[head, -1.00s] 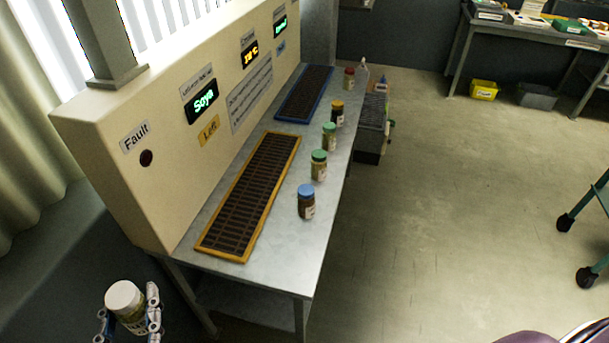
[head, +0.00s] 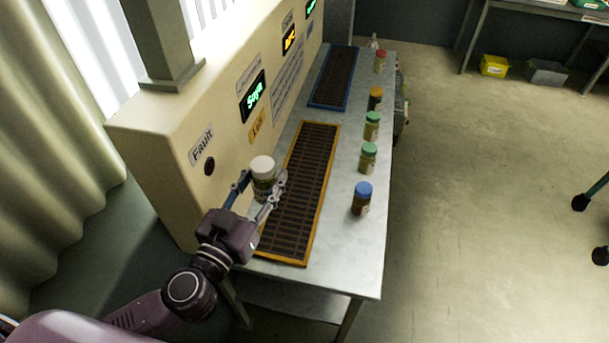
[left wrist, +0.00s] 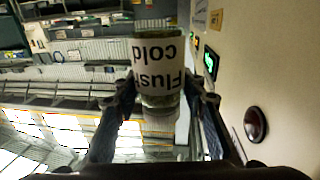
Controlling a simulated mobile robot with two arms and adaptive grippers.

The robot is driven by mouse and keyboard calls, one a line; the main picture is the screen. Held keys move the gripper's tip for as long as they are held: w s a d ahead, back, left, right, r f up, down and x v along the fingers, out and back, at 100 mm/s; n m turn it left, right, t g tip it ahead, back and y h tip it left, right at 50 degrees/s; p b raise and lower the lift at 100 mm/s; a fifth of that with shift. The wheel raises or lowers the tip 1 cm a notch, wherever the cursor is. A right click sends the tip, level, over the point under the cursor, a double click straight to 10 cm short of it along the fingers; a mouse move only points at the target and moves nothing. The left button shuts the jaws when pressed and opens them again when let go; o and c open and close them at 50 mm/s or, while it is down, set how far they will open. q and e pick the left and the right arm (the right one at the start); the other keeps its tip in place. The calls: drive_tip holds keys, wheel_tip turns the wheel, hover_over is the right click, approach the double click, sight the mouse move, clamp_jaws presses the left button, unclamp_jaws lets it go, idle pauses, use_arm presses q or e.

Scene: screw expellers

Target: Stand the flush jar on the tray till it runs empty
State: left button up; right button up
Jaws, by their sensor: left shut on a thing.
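My left gripper (head: 261,183) is shut on the flush jar (head: 263,170), a glass jar with a white lid. In the left wrist view its label reads "Flush cold" upside down (left wrist: 158,62), between my two fingers. In the head view the jar is upright beside the machine panel, at the left edge of the yellow-framed tray (head: 330,165). I cannot tell its exact height above the bench. The blue-framed tray (head: 351,58) lies farther back. My right gripper is not in view.
Jars with blue (head: 361,199), green (head: 368,158), orange (head: 375,98) and red (head: 380,61) lids line the bench's right edge. The cream panel (head: 170,150) rises at left with a dark Fault lamp (head: 209,166) and a lit "Soya" display (head: 252,95). Both trays are bare.

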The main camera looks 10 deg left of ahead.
use_arm(q)
drive_tip(key=shift+w+r, duration=0.5)
drive_tip(key=shift+w, duration=0.4)
drive_tip(key=f+b, duration=0.4)
drive_tip(key=f, duration=0.2)
drive_tip(key=f+b, duration=0.4)
drive_tip(key=f, duration=0.3)
drive_tip(key=f+b, duration=0.4)
drive_tip(key=f, duration=0.3)
drive_tip(key=shift+w+a, duration=0.15)
drive_tip(key=shift+a, duration=0.1)
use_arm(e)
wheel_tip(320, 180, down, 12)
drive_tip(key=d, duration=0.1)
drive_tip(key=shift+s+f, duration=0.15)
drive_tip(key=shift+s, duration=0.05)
use_arm(q)
drive_tip(key=shift+f+b, duration=0.15)
drive_tip(key=shift+b, duration=0.2)
drive_tip(key=o, duration=1.3)
drive_tip(key=shift+o, duration=0.2)
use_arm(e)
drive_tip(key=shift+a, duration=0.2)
